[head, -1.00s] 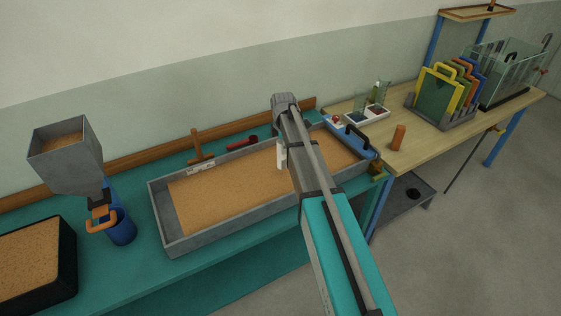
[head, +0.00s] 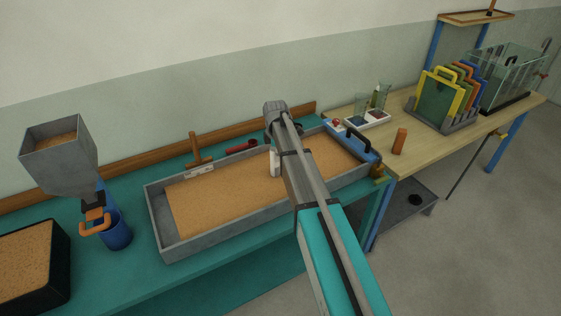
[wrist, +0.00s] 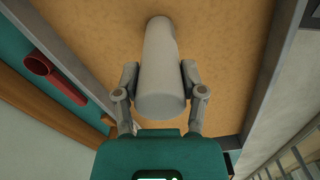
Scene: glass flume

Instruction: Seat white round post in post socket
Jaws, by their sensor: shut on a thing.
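My gripper (wrist: 160,72) is shut on the white round post (wrist: 161,90), with one finger on each side of it. In the wrist view the post points away from me, its far end close to the tan sand, with a dark shadow beside that end. I cannot tell whether it touches. In the head view the post (head: 275,163) hangs upright over the sand-filled grey tray (head: 205,240), partly beside my arm, which hides the gripper. I cannot make out the post socket; the post or my arm may cover it.
Behind the tray lie a red cylindrical tool (head: 241,146) and a wooden T-shaped tool (head: 196,150). A grey hopper (head: 62,158) stands left. A blue block with a black handle (head: 350,143) sits at the tray's right end. The tray's left sand is clear.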

